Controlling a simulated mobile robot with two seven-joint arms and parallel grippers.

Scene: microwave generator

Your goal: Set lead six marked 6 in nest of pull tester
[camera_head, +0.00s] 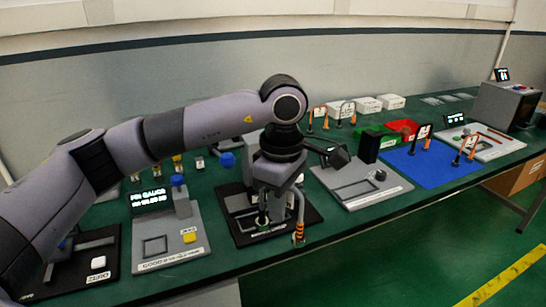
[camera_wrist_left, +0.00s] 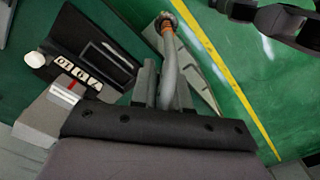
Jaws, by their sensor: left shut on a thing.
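My left gripper (camera_head: 275,212) is shut on a grey lead (camera_head: 300,205) with an orange-banded end. It points down over a black-based fixture (camera_head: 307,217) in the middle of the bench. In the left wrist view, the lead (camera_wrist_left: 171,62) rises from between the jaws (camera_wrist_left: 160,92) and curves to its orange-banded end. Its number mark is not readable. A black fixture (camera_wrist_left: 100,45) with a white button and digit tiles lies left of the jaws there. I cannot tell from its label whether the fixture is the pull tester. The gripper hides part of the fixture and any nest. My right gripper is not in view.
The pin gauge (camera_head: 160,247) stands left, beside another black fixture (camera_head: 100,262). A grey fixture (camera_head: 385,185) stands right. A blue mat (camera_head: 440,168) holds tagged leads. Green and red bins (camera_head: 404,127) and white boxes (camera_head: 367,104) stand behind. The bench's front edge is close.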

